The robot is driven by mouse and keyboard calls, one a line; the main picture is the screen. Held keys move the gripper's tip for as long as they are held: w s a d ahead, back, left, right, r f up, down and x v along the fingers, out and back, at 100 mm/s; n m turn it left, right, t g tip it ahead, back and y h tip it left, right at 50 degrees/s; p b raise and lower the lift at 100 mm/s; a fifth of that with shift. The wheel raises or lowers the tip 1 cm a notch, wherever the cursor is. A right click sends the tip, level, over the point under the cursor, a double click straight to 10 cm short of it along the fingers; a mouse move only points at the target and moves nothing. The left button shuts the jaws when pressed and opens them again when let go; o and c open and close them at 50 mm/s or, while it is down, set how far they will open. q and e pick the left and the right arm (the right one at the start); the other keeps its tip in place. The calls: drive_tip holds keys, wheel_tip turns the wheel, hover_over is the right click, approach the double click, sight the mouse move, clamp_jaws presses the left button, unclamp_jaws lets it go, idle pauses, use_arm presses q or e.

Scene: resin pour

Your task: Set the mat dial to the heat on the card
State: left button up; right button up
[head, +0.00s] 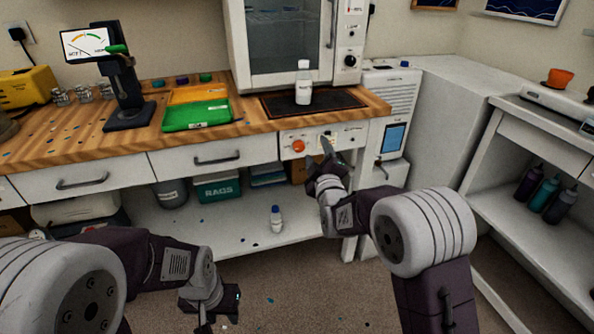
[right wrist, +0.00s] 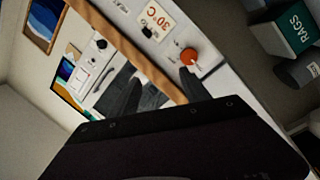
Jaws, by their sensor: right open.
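The black heat mat (head: 275,108) lies on the wooden bench, with a white bottle (head: 303,83) standing on it. Below, the pale front panel holds an orange dial (head: 298,146), also seen in the right wrist view (right wrist: 188,57). I cannot read its setting. A cream card (right wrist: 158,20) beside the dial reads 30 °C in the right wrist view. My right gripper (head: 318,155) is open and empty in front of the panel, just right of the dial and apart from it; its fingers also show in the wrist view (right wrist: 160,88). My left gripper (head: 210,304) hangs low at the front left; its fingers are unclear.
A glass-fronted cabinet (head: 288,35) stands behind the mat. Green (head: 196,115) and orange trays and a screen on a stand (head: 128,110) are to the left. A drawer handle (head: 217,160) sticks out left of the panel. A small bottle (head: 276,219) stands on the lower shelf.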

drive_tip(key=b, duration=0.1)
approach(299, 148)
drive_tip(key=shift+n+g+y, duration=0.3)
drive_tip(key=shift+g+y, duration=0.1)
drive_tip(key=w+p, duration=0.1)
drive_tip(key=w, duration=0.1)
drive_tip(key=w+p, duration=0.3)
drive_tip(key=w, duration=0.2)
drive_tip(key=shift+w+a+r, duration=0.1)
drive_tip(key=shift+a, duration=0.25)
drive_tip(key=shift+w+a, duration=0.15)
drive_tip(key=shift+w, duration=0.45)
use_arm(q)
wheel_tip(299, 148, up, 2)
drive_tip(key=shift+a, duration=0.15)
use_arm(e)
drive_tip(key=shift+r, duration=0.1)
clamp_jaws()
